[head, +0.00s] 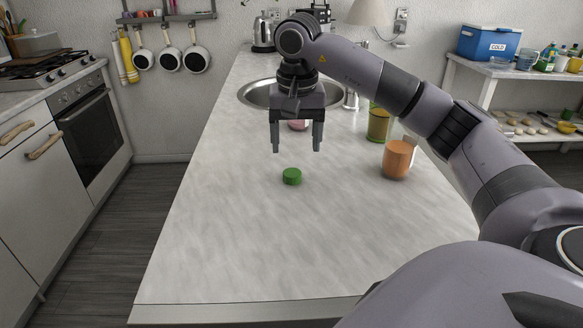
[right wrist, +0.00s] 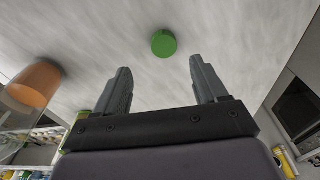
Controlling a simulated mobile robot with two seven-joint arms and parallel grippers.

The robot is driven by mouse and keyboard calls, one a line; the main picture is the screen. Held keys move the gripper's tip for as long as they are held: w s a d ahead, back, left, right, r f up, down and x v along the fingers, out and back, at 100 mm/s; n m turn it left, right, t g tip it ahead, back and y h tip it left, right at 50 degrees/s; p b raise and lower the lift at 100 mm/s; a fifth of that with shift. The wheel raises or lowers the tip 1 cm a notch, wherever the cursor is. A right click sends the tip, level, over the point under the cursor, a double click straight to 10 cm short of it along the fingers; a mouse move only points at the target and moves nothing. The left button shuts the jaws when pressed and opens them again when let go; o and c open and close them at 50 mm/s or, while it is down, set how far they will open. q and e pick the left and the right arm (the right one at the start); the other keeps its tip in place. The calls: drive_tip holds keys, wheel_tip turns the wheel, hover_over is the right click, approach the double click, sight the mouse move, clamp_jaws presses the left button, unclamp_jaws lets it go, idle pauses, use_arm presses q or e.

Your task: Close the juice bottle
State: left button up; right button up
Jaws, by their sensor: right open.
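A round green cap (head: 292,176) lies on the pale marble counter (head: 240,230). It also shows in the right wrist view (right wrist: 164,43), ahead of the fingers. My right gripper (head: 297,150) is open and empty, pointing down above the counter, apart from the cap and beyond it. Its two fingers also show in the right wrist view (right wrist: 160,88). A yellow-green see-through container (head: 378,124) stands upright to the right of the gripper, its top partly hidden by my arm. I cannot tell for sure that it is the juice bottle. My left gripper is out of view.
An orange cup-like container (head: 397,160) stands right of the cap, in front of the yellow-green one. A pinkish thing (head: 298,125) sits behind my gripper, mostly hidden. A round sink (head: 257,94) and kettle (head: 263,35) are farther back. The counter's near left is clear.

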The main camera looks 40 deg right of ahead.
sight(292, 172)
drive_tip(key=shift+a, duration=0.1)
drive_tip(key=shift+f, duration=0.95)
drive_tip(key=f, duration=0.3)
drive_tip(key=w+f, duration=0.1)
drive_tip(key=f, duration=0.1)
drive_tip(key=shift+f, duration=0.1)
drive_tip(key=c, duration=1.2)
